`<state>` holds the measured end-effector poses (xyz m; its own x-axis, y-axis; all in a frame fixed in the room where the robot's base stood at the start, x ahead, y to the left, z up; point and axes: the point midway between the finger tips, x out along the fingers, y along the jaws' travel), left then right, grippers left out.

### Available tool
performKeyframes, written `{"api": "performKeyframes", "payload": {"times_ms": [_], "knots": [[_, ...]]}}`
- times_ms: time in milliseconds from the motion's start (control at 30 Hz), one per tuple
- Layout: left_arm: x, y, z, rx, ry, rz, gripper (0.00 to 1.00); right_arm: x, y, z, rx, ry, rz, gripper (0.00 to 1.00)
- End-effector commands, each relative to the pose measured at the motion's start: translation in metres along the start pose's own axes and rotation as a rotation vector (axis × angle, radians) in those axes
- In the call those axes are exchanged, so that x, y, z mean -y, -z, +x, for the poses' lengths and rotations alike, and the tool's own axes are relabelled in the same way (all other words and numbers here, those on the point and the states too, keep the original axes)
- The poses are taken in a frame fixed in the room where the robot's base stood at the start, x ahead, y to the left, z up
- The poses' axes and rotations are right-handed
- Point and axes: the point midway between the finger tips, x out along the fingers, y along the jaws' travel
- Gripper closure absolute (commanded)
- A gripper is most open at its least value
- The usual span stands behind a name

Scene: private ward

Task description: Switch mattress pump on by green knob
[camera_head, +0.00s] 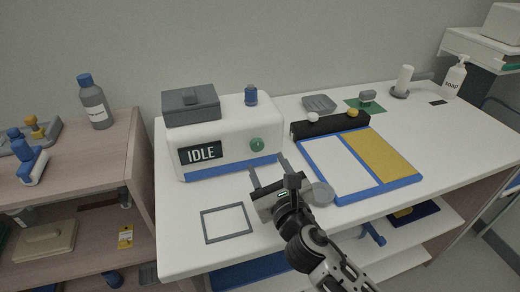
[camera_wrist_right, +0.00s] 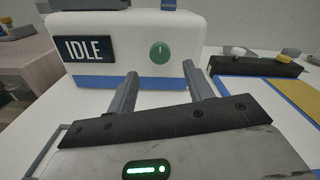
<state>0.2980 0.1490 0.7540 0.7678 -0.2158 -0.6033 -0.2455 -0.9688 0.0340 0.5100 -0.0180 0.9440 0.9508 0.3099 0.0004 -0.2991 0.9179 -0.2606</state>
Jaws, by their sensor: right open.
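The mattress pump (camera_head: 222,142) is a white box with a blue stripe, standing on the white table; its dark display reads IDLE. The green knob (camera_head: 257,144) is on the right part of its front face, with a pale mark pointing up. The knob also shows in the right wrist view (camera_wrist_right: 159,53), above and between my fingers. My right gripper (camera_head: 268,172) is open and empty, in front of the pump and just below the knob, apart from it. It shows in the right wrist view (camera_wrist_right: 160,82) with both fingers spread. My left gripper is not in view.
A grey box (camera_head: 190,105) and a blue-capped item (camera_head: 251,95) sit on the pump. A blue-edged white and yellow board (camera_head: 375,165) and a black block (camera_head: 330,124) lie right of it. A grey square frame (camera_head: 226,222) lies in front.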

Motion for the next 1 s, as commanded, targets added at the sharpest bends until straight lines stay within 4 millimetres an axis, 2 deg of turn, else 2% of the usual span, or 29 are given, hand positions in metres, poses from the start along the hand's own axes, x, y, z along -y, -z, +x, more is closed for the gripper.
{"api": "performKeyframes", "payload": {"times_ms": [100, 300, 500, 733, 767, 900, 1000], "knots": [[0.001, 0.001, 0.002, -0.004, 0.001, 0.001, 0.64, 0.0, 0.0, 0.025, 0.001, 0.001, 0.002, 0.48], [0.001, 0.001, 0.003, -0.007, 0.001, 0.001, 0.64, 0.0, 0.0, 0.053, 0.0, 0.001, 0.002, 0.48], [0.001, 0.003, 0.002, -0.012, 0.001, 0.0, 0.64, 0.0, 0.0, 0.062, -0.001, 0.0, 0.002, 0.48], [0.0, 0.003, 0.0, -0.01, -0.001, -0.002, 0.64, 0.0, 0.0, 0.062, -0.001, 0.0, 0.002, 0.48], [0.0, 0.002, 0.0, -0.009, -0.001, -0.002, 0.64, 0.0, 0.0, 0.062, -0.001, 0.0, 0.002, 0.54], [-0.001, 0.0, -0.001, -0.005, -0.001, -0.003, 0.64, 0.0, 0.0, 0.062, -0.001, 0.0, 0.002, 0.93], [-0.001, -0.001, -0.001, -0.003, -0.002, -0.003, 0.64, 0.0, 0.0, 0.062, -0.001, 0.0, 0.002, 0.93]]}}
